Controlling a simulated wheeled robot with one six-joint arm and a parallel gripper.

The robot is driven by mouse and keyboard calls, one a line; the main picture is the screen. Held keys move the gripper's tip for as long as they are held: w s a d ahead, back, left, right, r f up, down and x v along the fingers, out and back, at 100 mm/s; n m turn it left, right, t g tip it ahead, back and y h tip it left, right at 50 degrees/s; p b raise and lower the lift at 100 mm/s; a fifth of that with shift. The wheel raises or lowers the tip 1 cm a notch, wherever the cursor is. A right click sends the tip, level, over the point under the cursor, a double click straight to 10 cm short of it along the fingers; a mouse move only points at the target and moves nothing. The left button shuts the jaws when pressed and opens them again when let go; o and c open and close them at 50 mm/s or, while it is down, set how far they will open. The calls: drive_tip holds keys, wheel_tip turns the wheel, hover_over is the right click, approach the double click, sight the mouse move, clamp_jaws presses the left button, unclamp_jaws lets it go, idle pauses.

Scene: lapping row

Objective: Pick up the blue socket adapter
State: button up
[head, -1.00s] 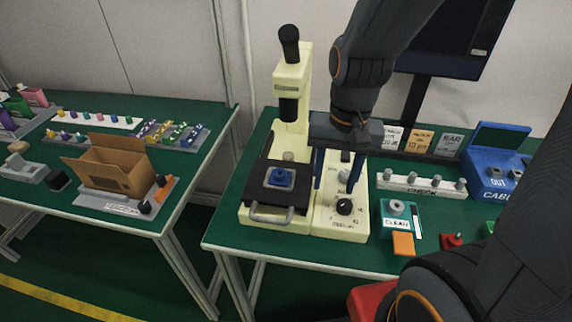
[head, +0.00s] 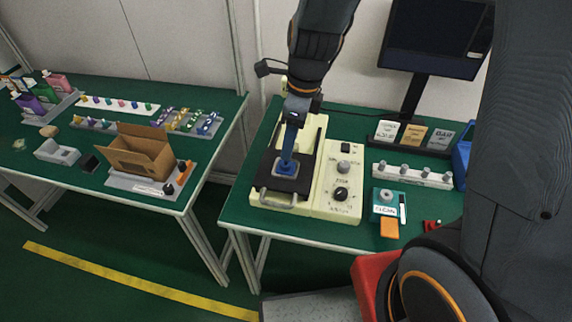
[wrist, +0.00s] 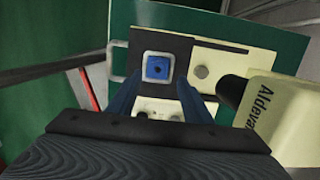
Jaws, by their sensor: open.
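The blue socket adapter (head: 285,169) is a small blue block with a dark central hole, seated in a pale square frame on the black plate of the cream machine (head: 335,206). In the wrist view the adapter (wrist: 158,67) lies just ahead of the fingertips, roughly centred between them. My gripper (head: 289,150) points down above the adapter and partly covers it in the head view. Its blue fingers (wrist: 158,86) are apart with nothing between them. I cannot tell the exact height of the fingertips over the adapter.
The machine's cream column (wrist: 275,112) stands close beside my gripper. A teal box marked CLEAN (head: 386,203) and a white rack of grey pegs (head: 412,175) are to the right. The left table holds an open cardboard box (head: 140,153).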

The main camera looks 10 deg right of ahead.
sight(286, 166)
drive_tip(key=shift+a+f, duration=0.2)
drive_tip(key=shift+f, duration=1.45)
drive_tip(key=shift+a+f, duration=0.2)
drive_tip(key=shift+f, duration=1.45)
drive_tip(key=shift+c, duration=0.2)
drive_tip(key=c, duration=0.8)
drive_tip(key=shift+c, duration=0.2)
drive_tip(key=shift+r, duration=0.15)
